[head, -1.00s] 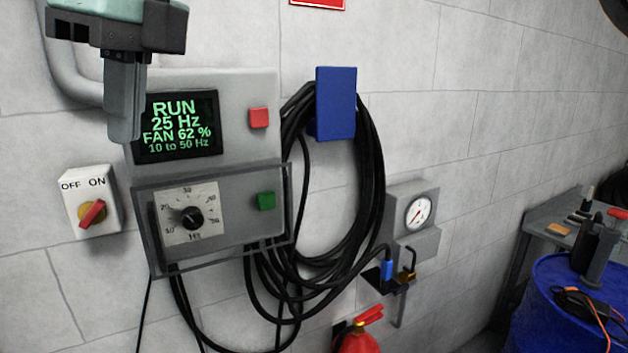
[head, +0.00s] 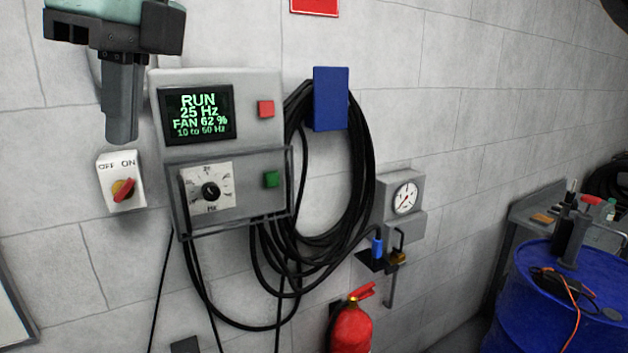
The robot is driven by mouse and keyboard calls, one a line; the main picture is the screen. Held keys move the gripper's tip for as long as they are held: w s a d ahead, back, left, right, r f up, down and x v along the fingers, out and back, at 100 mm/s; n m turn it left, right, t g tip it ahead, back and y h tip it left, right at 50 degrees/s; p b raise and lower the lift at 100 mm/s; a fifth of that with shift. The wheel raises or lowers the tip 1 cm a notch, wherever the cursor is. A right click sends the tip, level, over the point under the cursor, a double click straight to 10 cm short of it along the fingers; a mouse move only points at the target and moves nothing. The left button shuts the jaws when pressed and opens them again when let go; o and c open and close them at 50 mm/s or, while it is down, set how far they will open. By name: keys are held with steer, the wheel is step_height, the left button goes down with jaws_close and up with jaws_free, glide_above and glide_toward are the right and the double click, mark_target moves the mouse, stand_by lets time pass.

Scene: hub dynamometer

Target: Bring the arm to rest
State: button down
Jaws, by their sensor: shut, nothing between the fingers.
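My gripper (head: 121,138) hangs at the top left of the head view, pointing down, its fingers shut with nothing between them. It shows in front of the wall, left of the grey drive cabinet (head: 272,82) and just above the white OFF/ON switch box (head: 112,198). I cannot tell its distance from the wall. The cabinet's screen (head: 197,115) reads RUN, 25 Hz, FAN 62 %, 10 to 50 Hz. The red switch handle (head: 125,190) is tilted. A black dial knob (head: 211,191) sits behind a clear framed cover.
Coiled black cables (head: 366,170) hang from a blue bracket (head: 331,98). A pressure gauge (head: 405,198) is on the wall, with a red fire extinguisher (head: 351,327) below. A blue drum (head: 530,295) carrying tools stands right, before a grey bench (head: 520,215).

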steer(key=d+f+n+b, duration=0.4)
steer(key=d+f+n, duration=0.2)
steer(key=f, duration=0.5)
steer(key=d+f+n+b, duration=0.4)
steer(key=d+f+n, duration=0.2)
steer(key=f, duration=0.5)
steer(key=s+d+f+n+h+b, duration=0.1)
steer(key=s+d+f+n+b, duration=0.3)
steer(key=d+f+n, duration=0.3)
steer(key=s+d+f+n+h+b, duration=0.1)
steer(key=s+d+f+n+b, duration=0.3)
steer(key=d+f+n, duration=0.3)
steer(key=s+d+f, duration=0.1)
steer(key=d+f, duration=0.4)
steer(key=f, duration=0.4)
steer(key=shift+s+d+f, duration=0.15)
steer(key=shift+d+f, duration=0.1)
steer(key=shift+f, duration=0.1)
